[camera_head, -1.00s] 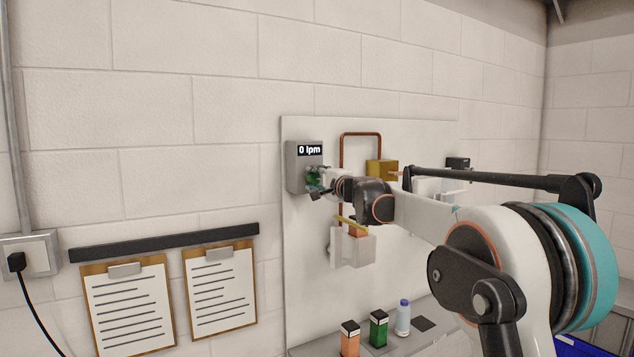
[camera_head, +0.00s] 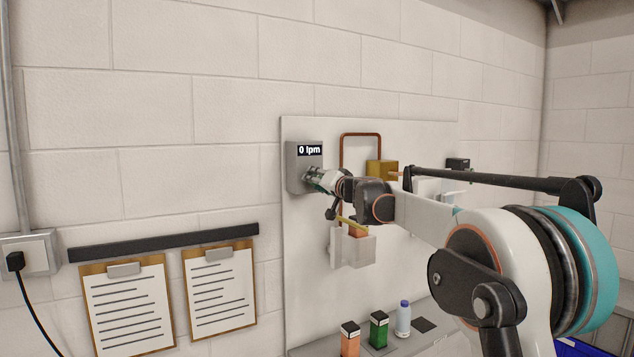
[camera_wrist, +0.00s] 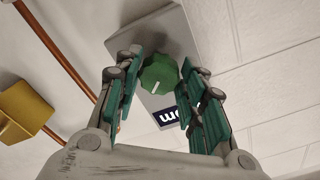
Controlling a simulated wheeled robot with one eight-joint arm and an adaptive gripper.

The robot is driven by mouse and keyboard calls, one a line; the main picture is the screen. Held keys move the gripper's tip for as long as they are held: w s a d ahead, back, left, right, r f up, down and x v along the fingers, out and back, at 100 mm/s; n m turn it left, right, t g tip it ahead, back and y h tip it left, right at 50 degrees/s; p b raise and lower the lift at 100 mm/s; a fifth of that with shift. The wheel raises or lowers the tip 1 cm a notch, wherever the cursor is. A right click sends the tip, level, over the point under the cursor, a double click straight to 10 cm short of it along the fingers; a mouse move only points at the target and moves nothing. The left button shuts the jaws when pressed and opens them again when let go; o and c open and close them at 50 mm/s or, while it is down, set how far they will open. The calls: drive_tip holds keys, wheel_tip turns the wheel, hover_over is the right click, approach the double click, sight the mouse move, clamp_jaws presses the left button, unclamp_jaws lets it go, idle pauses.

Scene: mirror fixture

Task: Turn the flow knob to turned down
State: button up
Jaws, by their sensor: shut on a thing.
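The green flow knob (camera_wrist: 160,74) sits on the front of a grey box (camera_head: 298,174) on the wall panel. It carries a white pointer mark. The box's display (camera_head: 310,150) reads "0 lpm"; the wrist view shows it partly hidden behind a finger. My gripper (camera_wrist: 159,62) has its teal-padded fingers on either side of the knob, shut on it. In the head view my gripper (camera_head: 313,178) reaches the box from the right and covers most of the knob.
A copper pipe (camera_head: 361,134) and a brass-coloured block (camera_head: 381,173) are right of the box. Bottles (camera_head: 379,330) stand on the bench below. Clipboards (camera_head: 220,290) hang at left.

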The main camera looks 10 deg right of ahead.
drive_tip(key=n, duration=0.8)
drive_tip(key=shift+d+f+n, duration=0.1)
drive_tip(key=shift+f+n, duration=0.05)
drive_tip(key=shift+n, duration=0.25)
idle(0.4)
drive_tip(key=o, duration=1.1)
drive_tip(key=shift+w, duration=0.1)
drive_tip(key=v, duration=1.2)
